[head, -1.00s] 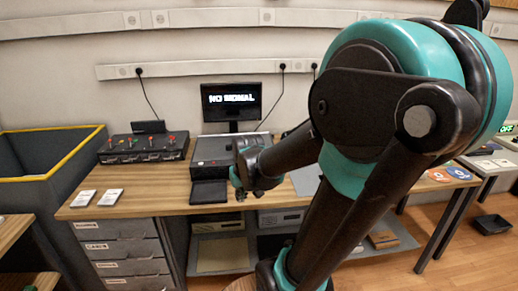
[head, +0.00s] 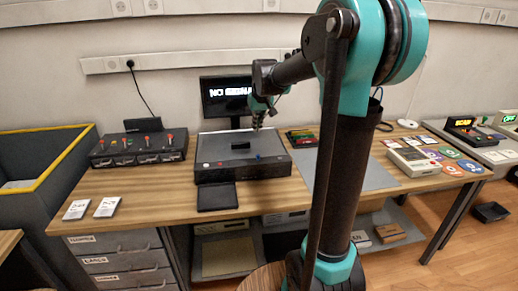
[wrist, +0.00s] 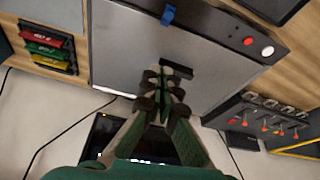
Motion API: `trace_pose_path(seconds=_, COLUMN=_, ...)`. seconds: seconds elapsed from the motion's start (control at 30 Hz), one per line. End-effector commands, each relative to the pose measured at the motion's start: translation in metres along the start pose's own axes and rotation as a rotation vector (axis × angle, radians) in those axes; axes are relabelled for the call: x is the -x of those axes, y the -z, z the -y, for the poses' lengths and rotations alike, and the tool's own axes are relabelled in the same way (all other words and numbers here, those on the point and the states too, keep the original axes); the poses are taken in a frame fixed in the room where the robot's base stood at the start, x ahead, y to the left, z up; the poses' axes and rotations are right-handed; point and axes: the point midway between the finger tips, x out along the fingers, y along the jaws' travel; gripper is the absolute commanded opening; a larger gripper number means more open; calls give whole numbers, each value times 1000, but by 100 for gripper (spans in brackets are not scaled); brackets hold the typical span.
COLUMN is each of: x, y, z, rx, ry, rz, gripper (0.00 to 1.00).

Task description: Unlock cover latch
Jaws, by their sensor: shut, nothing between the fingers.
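The equipment box (head: 215,150) has a flat grey cover and sits on the wooden desk below the monitor; its cover also fills much of the wrist view (wrist: 125,60). A small blue latch (head: 258,156) is on its front edge, right of centre, and shows at the top of the wrist view (wrist: 168,14). A black handle (head: 240,145) stands on the cover; it also shows in the wrist view (wrist: 178,70). My gripper (head: 258,127) is shut and empty above the rear part of the cover. In the wrist view, its tips (wrist: 160,84) overlap the handle's near side; contact is unclear.
The monitor (head: 227,97) stands close behind the box. A black pad (head: 217,197) lies before it. A panel with red-tipped levers (head: 138,147) is to the left, and coloured modules (head: 302,138) are to the right. A grey mat (head: 362,172) is bare.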

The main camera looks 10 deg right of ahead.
Motion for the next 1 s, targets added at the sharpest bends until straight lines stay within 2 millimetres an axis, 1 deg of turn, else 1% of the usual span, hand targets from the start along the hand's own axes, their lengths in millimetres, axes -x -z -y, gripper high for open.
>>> trace_pose_path(seconds=0.13, x=-4, y=0, z=0, rx=0, ry=0, rz=0, gripper=0)
trace_pose_path(seconds=0.27, x=-19, y=0, z=0, rx=0, ry=0, rz=0, gripper=0)
trace_pose_path(seconds=0.5, x=-63, y=0, z=0, rx=0, ry=0, rz=0, gripper=0)
trace_pose_path(seconds=0.77, x=-102, y=0, z=0, rx=0, ry=0, rz=0, gripper=0)
trace_pose_path(seconds=0.9, x=-96, y=-19, z=0, rx=-1, ry=0, rz=0, gripper=0)
trace_pose_path(seconds=1.0, x=-94, y=-29, z=0, rx=-1, ry=0, rz=0, gripper=0)
